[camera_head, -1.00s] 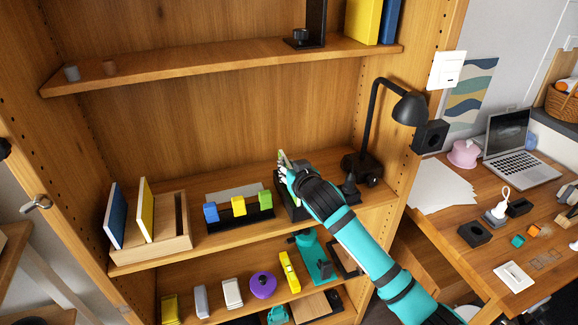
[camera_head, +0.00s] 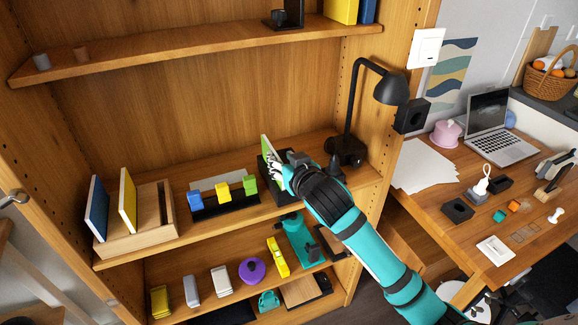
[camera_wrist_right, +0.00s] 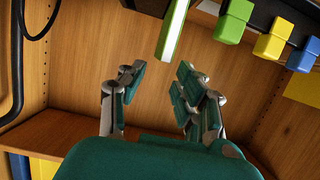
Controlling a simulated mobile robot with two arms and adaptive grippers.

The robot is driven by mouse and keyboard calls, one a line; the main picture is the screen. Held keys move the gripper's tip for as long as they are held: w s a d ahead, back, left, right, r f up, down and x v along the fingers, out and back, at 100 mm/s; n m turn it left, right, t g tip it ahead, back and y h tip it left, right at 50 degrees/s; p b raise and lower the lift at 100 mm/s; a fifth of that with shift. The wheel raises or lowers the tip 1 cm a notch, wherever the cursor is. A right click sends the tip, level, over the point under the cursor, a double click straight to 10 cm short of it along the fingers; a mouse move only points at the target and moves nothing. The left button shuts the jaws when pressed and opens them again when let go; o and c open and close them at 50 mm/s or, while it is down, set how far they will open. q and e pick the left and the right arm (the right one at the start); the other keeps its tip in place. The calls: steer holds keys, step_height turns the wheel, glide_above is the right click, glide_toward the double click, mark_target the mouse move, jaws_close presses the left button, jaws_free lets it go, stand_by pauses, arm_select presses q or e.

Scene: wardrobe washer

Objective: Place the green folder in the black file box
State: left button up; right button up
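The green folder (camera_head: 266,149) stands on edge at the black file box (camera_head: 266,184), on the middle shelf. My right gripper (camera_head: 277,171) is right beside it in the head view and hides part of both. In the right wrist view the green folder (camera_wrist_right: 174,28) lies beyond my right gripper (camera_wrist_right: 160,82), whose fingers are spread apart with nothing between them. A dark part of the box (camera_wrist_right: 148,6) shows at the top edge beside the folder. How deep the folder sits in the box is hidden. My left gripper is not in view.
A black holder with blue, yellow and green blocks (camera_head: 250,185) stands left of the box. Further left is a wooden box (camera_head: 168,215) with a blue and a yellow folder. A black lamp (camera_head: 347,150) stands close on the right. An upper shelf (camera_head: 180,62) overhangs.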

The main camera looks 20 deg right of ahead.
steer(key=v, duration=0.4)
steer(key=shift+w, duration=0.1)
steer(key=s+f+n+g, duration=0.1)
steer(key=s+f+g, duration=0.4)
steer(key=s+f, duration=0.8)
steer(key=s+f+g, duration=0.6)
steer(key=s+f, duration=0.4)
steer(key=s, duration=0.7)
step_height(320, 180, down, 27)
steer(key=s+g, duration=0.1)
steer(key=s, duration=0.2)
steer(key=s+d+f+n+g, duration=0.1)
steer(key=s+d+f, duration=0.2)
steer(key=s+f, duration=1.2)
steer(key=shift+s+f+g+h, duration=0.25)
steer(key=shift+s+g+h, duration=0.05)
steer(key=shift+s, duration=0.3)
